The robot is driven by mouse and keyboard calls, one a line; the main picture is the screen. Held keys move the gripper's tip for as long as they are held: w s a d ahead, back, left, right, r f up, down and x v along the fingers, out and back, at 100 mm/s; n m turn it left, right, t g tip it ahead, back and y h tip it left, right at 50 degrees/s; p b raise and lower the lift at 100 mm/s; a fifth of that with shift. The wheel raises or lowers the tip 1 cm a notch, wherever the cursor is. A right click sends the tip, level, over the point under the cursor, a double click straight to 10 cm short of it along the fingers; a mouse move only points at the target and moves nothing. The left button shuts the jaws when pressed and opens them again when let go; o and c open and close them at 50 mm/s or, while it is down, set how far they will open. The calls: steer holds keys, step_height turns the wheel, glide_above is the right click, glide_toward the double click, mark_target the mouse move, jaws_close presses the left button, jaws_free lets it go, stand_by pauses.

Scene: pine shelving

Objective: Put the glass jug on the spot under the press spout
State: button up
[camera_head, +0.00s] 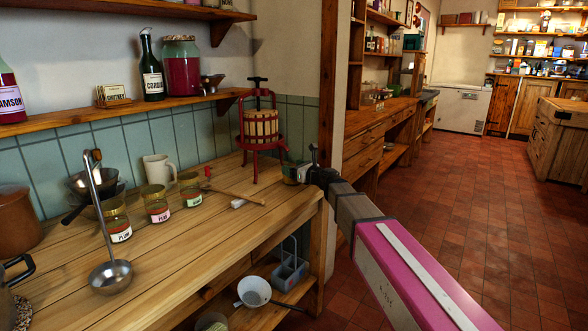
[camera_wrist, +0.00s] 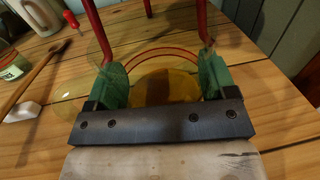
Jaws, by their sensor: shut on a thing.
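The glass jug (camera_wrist: 165,88) is clear with an amber tint in the wrist view. My gripper (camera_wrist: 160,82) is shut on it, with one green pad on each side. In the head view my gripper (camera_head: 297,172) is at the right end of the bench, just right of the press, and the jug is hard to make out there. The press (camera_head: 262,128) has a wooden slatted basket on a red stand. Its red legs (camera_wrist: 207,22) rise just beyond the jug in the wrist view. I cannot tell whether the jug touches the bench, and the spout is not clear.
A wooden stick (camera_head: 232,194) and a small white block (camera_head: 238,203) lie left of the press. Several labelled jars (camera_head: 157,204), a mug (camera_head: 159,170) and a ladle (camera_head: 110,272) stand or lie further left. The bench top (camera_head: 190,240) is clear in front.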

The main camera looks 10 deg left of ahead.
steer(key=o, duration=1.1)
steer(key=shift+f, duration=0.1)
steer(key=shift+s+d, duration=0.15)
steer(key=shift+d, duration=0.1)
steer(key=v, duration=1.1)
steer(key=shift+s+d, duration=0.1)
steer(key=shift+d, duration=0.1)
